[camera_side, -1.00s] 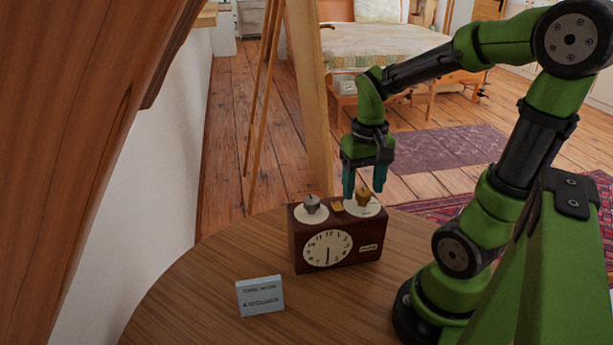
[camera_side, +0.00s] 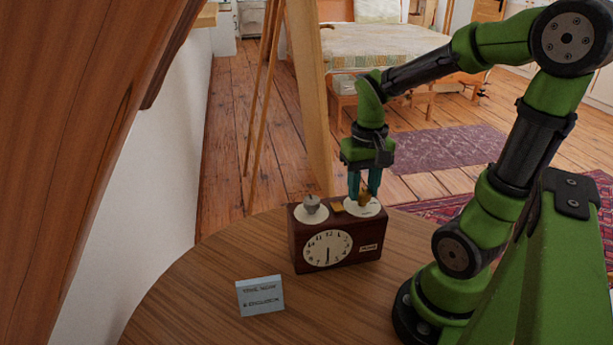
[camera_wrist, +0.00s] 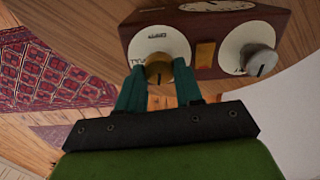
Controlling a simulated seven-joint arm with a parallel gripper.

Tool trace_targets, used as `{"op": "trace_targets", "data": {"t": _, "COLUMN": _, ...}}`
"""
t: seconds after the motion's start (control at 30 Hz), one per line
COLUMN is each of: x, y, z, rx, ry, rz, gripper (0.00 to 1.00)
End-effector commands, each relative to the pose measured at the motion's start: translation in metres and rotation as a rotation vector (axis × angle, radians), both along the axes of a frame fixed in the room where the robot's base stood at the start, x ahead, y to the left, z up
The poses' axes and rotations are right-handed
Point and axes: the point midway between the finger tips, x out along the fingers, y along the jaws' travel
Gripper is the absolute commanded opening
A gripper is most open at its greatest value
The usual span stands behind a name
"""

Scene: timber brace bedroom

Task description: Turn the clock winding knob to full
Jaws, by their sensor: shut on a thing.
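A dark wooden clock (camera_side: 308,245) with a white dial (camera_side: 328,248) stands on the round table. On its top are two knobs on white discs. The right one is a brass knob (camera_side: 365,198); the left one is a silver-grey knob (camera_side: 312,203). My gripper (camera_side: 365,192) points straight down, with its teal fingers shut on the brass knob. In the wrist view the brass knob (camera_wrist: 159,68) lies between the two fingers, and its disc (camera_wrist: 150,40) carries small lettering, partly hidden. The silver knob (camera_wrist: 258,60) also shows there, untouched.
A small light-blue card (camera_side: 260,296) with lettering stands on the table (camera_side: 200,300) in front of the clock. A brass plate (camera_wrist: 205,54) lies between the discs. A wooden post (camera_side: 310,100) rises behind the clock. The table's left part is clear.

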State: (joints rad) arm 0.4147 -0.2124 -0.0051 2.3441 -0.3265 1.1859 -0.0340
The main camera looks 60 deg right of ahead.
Motion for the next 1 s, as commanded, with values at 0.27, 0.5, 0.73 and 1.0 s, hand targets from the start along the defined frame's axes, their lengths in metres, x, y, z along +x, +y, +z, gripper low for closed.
{"op": "trace_targets", "data": {"t": 0.27, "x": -0.0002, "y": -0.0005, "z": 0.0006, "rx": 0.000, "ry": -0.001, "rz": -0.147, "gripper": 0.05}}
{"op": "trace_targets", "data": {"t": 0.5, "x": -0.0008, "y": -0.0009, "z": 0.0008, "rx": 0.000, "ry": -0.001, "rz": -0.362, "gripper": 0.05}}
{"op": "trace_targets", "data": {"t": 0.73, "x": -0.0015, "y": -0.0012, "z": 0.0009, "rx": 0.000, "ry": -0.001, "rz": -0.581, "gripper": 0.05}}
{"op": "trace_targets", "data": {"t": 1.0, "x": -0.0024, "y": -0.0017, "z": 0.0010, "rx": 0.001, "ry": -0.002, "rz": -0.838, "gripper": 0.05}}
